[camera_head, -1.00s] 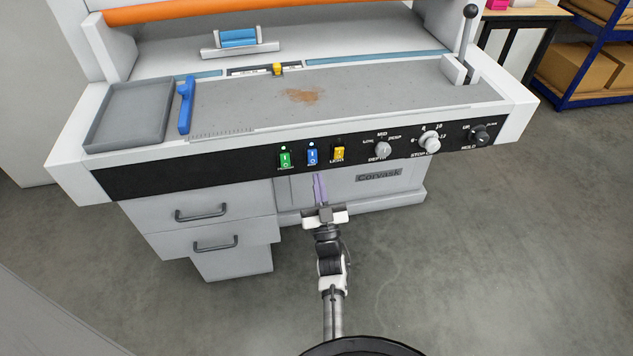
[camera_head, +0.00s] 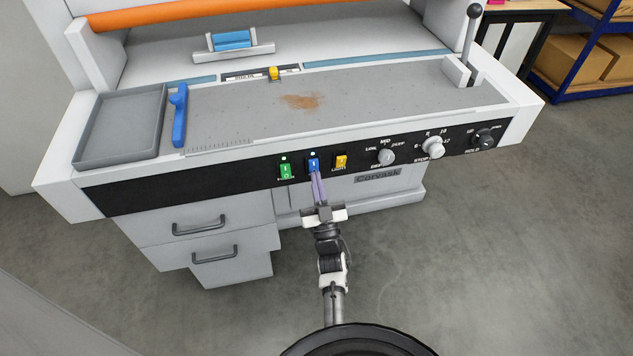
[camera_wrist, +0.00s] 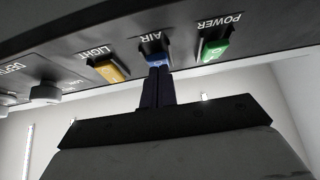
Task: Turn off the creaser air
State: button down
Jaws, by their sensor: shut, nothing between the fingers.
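The creaser (camera_head: 340,118) has a black front panel with a row of rocker switches and knobs. The blue AIR switch (camera_head: 313,164) sits between the green power switch (camera_head: 286,170) and the yellow light switch (camera_head: 341,161). In the wrist view, the blue AIR switch (camera_wrist: 158,60) is right at my fingertips, partly hidden by them. My gripper (camera_head: 317,178) is shut and empty, its fingers pointing up at the lower part of the AIR switch. It also shows in the wrist view (camera_wrist: 158,74). I cannot tell whether the fingertips touch the switch. A white lamp shows above it.
Knobs for depth (camera_head: 386,157), stops (camera_head: 433,147) and hold (camera_head: 484,138) lie right of the switches. A grey tray (camera_head: 80,158) and blue-handled tool (camera_head: 179,115) lie on top at left. Drawers (camera_head: 205,222) are below. The floor at right is clear.

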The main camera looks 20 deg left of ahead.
jog(key=b, duration=0.3)
jog(key=shift+w+a+f+t+y, duration=0.1)
jog(key=shift+w+a+t+y, duration=0.1)
jog(key=shift+w+t+y, duration=0.1)
